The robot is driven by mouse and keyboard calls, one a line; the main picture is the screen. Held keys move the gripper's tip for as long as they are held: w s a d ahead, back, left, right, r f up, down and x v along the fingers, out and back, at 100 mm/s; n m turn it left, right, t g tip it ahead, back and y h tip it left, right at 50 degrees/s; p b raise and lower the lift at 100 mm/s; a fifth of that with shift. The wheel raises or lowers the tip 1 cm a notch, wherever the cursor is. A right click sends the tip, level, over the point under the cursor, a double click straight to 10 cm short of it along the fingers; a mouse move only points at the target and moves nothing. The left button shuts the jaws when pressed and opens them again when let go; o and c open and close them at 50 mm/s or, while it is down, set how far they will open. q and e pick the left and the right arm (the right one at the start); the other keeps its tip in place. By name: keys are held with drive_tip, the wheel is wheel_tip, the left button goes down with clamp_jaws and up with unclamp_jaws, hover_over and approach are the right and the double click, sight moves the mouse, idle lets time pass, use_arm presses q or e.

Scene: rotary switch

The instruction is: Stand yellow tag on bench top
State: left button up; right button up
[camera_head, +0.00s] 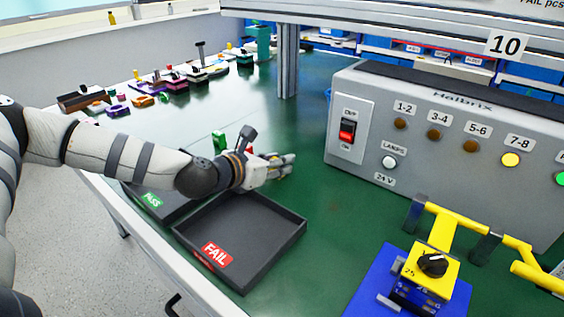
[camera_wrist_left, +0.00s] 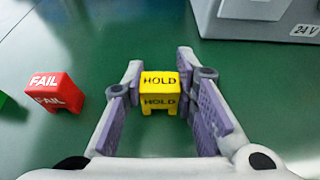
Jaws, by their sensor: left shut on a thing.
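The yellow tag (camera_wrist_left: 160,92), lettered HOLD on its top and front, shows in the left wrist view between the fingers of my left gripper (camera_wrist_left: 160,78). The gripper is shut on it. The tag is upright with its two short legs down; I cannot tell whether they touch the green bench top (camera_wrist_left: 65,130). In the head view my left gripper (camera_head: 283,165) is low over the bench top (camera_head: 330,215), behind the FAIL tray, and its fingers hide most of the tag.
A red FAIL tag (camera_wrist_left: 53,93) stands left of the gripper. The black FAIL tray (camera_head: 240,240) and PASS tray (camera_head: 155,203) are at the front. A grey test box (camera_head: 440,170) stands right. A yellow switch (camera_head: 430,265) sits in a blue fixture (camera_head: 375,280).

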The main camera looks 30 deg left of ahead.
use_arm(q)
drive_tip(key=shift+s+d+r, duration=0.1)
drive_tip(key=shift+s+r, duration=0.05)
drive_tip(key=shift+r, duration=0.05)
drive_tip(key=shift+w+f, duration=0.2)
drive_tip(key=shift+f, duration=0.1)
drive_tip(key=o, duration=1)
drive_tip(key=shift+r, duration=0.1)
